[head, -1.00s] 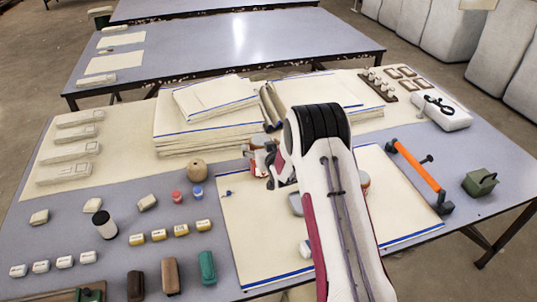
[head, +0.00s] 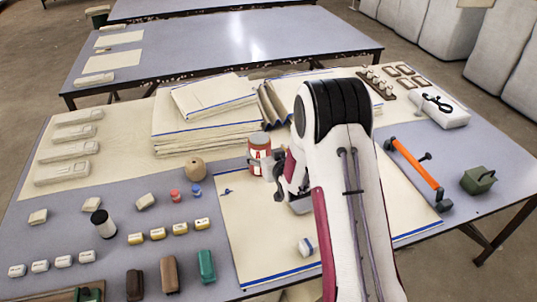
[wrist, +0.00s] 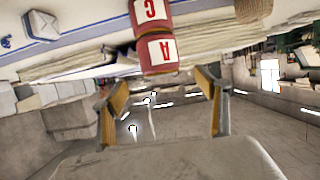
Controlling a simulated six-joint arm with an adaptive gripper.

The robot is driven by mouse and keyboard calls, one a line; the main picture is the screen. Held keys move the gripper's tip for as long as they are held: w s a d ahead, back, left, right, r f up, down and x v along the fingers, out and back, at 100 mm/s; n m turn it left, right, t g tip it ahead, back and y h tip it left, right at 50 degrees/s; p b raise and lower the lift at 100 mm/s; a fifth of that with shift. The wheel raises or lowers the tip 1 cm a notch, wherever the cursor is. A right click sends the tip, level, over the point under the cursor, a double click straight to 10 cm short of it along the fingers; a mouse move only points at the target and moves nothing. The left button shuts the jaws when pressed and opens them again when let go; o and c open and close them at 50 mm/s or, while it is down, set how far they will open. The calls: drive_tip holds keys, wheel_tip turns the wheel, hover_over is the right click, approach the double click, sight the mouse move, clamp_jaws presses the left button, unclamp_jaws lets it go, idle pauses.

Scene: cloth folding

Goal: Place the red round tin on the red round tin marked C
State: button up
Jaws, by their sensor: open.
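The red round tin with a white label marked A (wrist: 157,66) sits on the red round tin marked C (wrist: 143,28); the wrist view is upside down. In the head view the upper tin (head: 259,142) and the lower tin (head: 256,168) form an upright stack at the cloth's back edge. My gripper (wrist: 165,82) is open and empty, its fingers apart from the tins. In the head view my gripper (head: 280,183) is just right of the stack, partly hidden by my arm.
A cream cloth with blue edges (head: 250,235) lies under my arm, with a white object (head: 308,246) on it. Folded cloth stacks (head: 205,130) stand behind. A round wooden ball (head: 195,168) and small red and blue pieces lie left. An orange-handled tool (head: 415,170) lies right.

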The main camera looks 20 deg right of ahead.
drive_tip(key=shift+v, duration=0.85)
drive_tip(key=s+a+r+g, duration=0.2)
drive_tip(key=s+r+g, duration=0.2)
drive_tip(key=s+r, duration=1.3)
drive_tip(key=s+a+r+g, duration=0.2)
drive_tip(key=s, duration=1.2)
drive_tip(key=s+a+r+g, duration=0.2)
drive_tip(key=s, duration=1.2)
drive_tip(key=shift+s+r, duration=0.25)
drive_tip(key=shift+s, duration=0.05)
